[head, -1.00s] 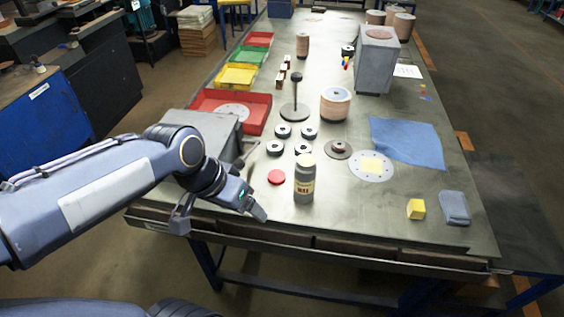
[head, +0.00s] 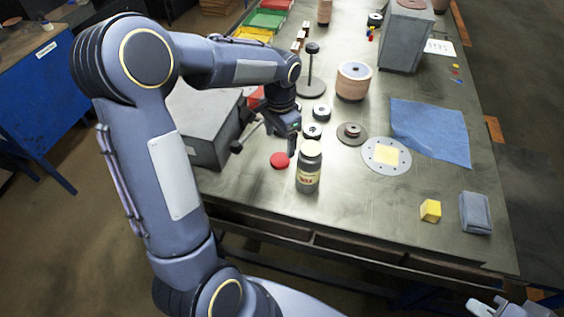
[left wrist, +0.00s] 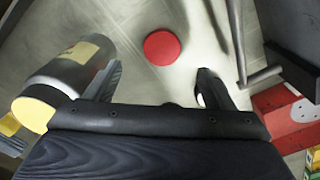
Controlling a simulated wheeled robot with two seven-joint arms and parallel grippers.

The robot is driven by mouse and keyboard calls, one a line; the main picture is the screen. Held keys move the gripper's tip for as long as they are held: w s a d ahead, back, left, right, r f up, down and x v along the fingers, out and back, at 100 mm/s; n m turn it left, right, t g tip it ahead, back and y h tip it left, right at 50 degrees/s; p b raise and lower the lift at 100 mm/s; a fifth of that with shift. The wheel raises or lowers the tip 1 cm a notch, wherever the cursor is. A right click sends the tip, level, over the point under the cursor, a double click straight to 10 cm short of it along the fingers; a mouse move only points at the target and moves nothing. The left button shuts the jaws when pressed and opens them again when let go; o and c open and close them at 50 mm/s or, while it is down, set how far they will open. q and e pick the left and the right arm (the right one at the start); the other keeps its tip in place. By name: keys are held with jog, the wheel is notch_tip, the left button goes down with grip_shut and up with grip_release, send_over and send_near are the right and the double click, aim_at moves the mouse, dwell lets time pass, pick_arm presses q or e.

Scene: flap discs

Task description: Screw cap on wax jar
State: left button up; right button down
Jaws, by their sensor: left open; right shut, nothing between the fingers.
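The wax jar (head: 308,168) stands upright near the table's front edge, grey with a cream label. The red cap (head: 280,160) lies flat on the table just left of it. My left gripper (head: 283,145) is open and empty, pointing down just behind the cap. In the left wrist view the cap (left wrist: 162,47) shows beyond the open fingers (left wrist: 160,88). There the jar (left wrist: 72,72) is at the left, partly behind a finger, its pale yellow top (left wrist: 33,114) facing the camera. My right gripper (head: 487,306) is shut and empty at the bottom right corner, partly cut off.
A grey box-like block with a lever (head: 205,120) is left of the cap. A yellow cube (head: 430,211) and grey block (head: 475,212) sit front right.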

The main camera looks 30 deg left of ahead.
aim_at(280, 159)
pick_arm(q)
jog(key=shift+f, duration=1.3)
jog(key=shift+w+a+f+p, duration=0.15)
jog(key=shift+f+p, duration=0.45)
jog(key=shift+f, duration=2)
jog(key=shift+c, duration=0.3)
jog(key=c, duration=1)
